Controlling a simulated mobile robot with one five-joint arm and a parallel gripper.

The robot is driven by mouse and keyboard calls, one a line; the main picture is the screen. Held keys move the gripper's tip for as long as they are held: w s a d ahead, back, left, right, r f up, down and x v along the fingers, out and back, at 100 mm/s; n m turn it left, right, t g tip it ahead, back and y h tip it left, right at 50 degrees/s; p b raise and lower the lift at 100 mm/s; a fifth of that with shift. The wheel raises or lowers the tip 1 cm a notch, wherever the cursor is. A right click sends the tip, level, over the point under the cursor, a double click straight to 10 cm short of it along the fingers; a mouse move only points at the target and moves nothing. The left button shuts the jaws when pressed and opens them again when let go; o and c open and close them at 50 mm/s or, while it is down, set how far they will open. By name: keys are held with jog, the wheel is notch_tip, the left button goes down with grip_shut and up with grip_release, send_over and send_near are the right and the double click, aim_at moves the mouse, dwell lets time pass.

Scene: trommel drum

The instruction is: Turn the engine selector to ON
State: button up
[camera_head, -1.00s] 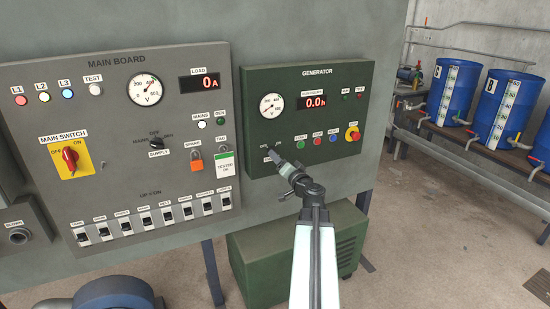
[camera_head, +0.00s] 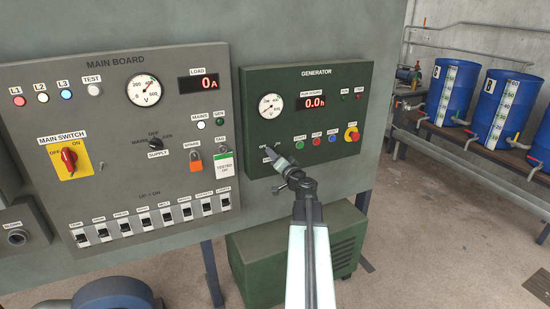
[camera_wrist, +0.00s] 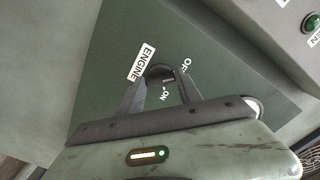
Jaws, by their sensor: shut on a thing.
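The green generator panel (camera_head: 330,160) is on the right of the wall. The engine selector (camera_wrist: 161,73) is a dark round knob at the panel's lower left. In the wrist view, the ENGINE label (camera_wrist: 142,62) is beside it, with the OFF label (camera_wrist: 185,65) and ON label (camera_wrist: 164,94) around it. My gripper (camera_wrist: 164,78) is shut on the selector, one finger on each side. In the head view, my gripper (camera_head: 272,156) reaches the panel from the lower right and covers the selector. I cannot tell which label the knob points at.
Start and stop buttons (camera_head: 316,138) and a yellow-backed emergency button (camera_head: 351,135) sit right of the selector. The main board (camera_head: 120,200) with its red main switch (camera_head: 69,158) is to the left. A green generator housing (camera_head: 290,255) stands below. Blue barrels (camera_head: 505,105) stand far right.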

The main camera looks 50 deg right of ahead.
jog(key=shift+r+m, duration=0.15)
jog(key=shift+m, duration=8.55)
jog(key=o, duration=1.4)
